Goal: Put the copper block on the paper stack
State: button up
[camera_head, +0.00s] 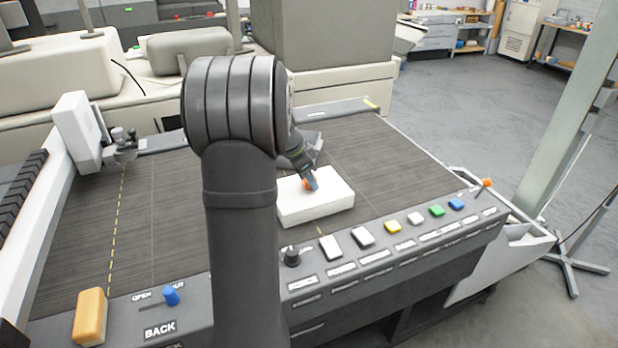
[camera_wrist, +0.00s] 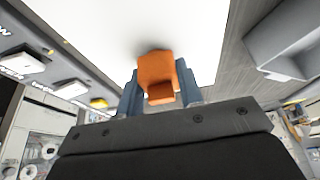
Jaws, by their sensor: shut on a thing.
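The white paper stack (camera_head: 325,203) lies on the dark slatted bed, right of my arm in the head view. It fills much of the upper middle of the wrist view (camera_wrist: 105,35). The copper block (camera_wrist: 157,72) is orange and sits between the two blue-grey fingers of my gripper (camera_wrist: 160,88). In the head view, my gripper (camera_head: 312,180) is over the top of the stack, with a bit of the copper block (camera_head: 308,185) showing beside the finger. My gripper is shut on the block. I cannot tell whether the block touches the paper.
A control panel with coloured buttons (camera_head: 437,211) runs along the front edge. A tan block (camera_head: 90,317) and a blue knob (camera_head: 171,295) are at front left. A grey angled piece (camera_head: 312,142) stands behind the stack. The bed right of the stack is clear.

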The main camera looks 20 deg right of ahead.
jog(key=shift+f, duration=0.15)
jog(key=o, duration=1.1)
jog(key=v, duration=1.2)
